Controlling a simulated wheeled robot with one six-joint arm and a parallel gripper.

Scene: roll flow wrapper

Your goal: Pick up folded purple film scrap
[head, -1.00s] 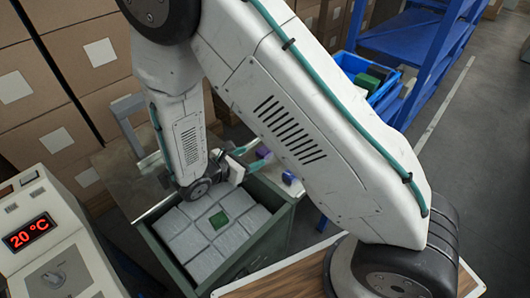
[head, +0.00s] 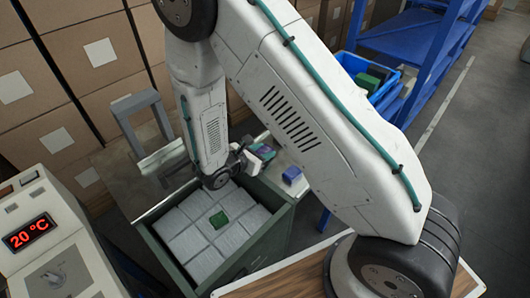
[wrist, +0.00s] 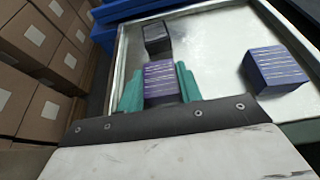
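The folded purple film scrap (wrist: 162,78) is a small block with pale lines across it. In the wrist view it lies on the pale metal tabletop, between the two teal fingers of my gripper (wrist: 160,90). The fingers flank it closely; whether they press on it is unclear. In the head view my gripper (head: 256,158) is at the table behind the green bin, and the purple scrap (head: 265,151) shows only in part beside the fingers.
A blue-violet lined block (wrist: 277,70) lies to the right, and a dark grey block (wrist: 157,38) lies beyond the scrap. A green bin (head: 167,256) of grey packs stands in front of the table. A grey arch (head: 143,104) stands to its left. Stacked cartons (head: 98,50) rise behind.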

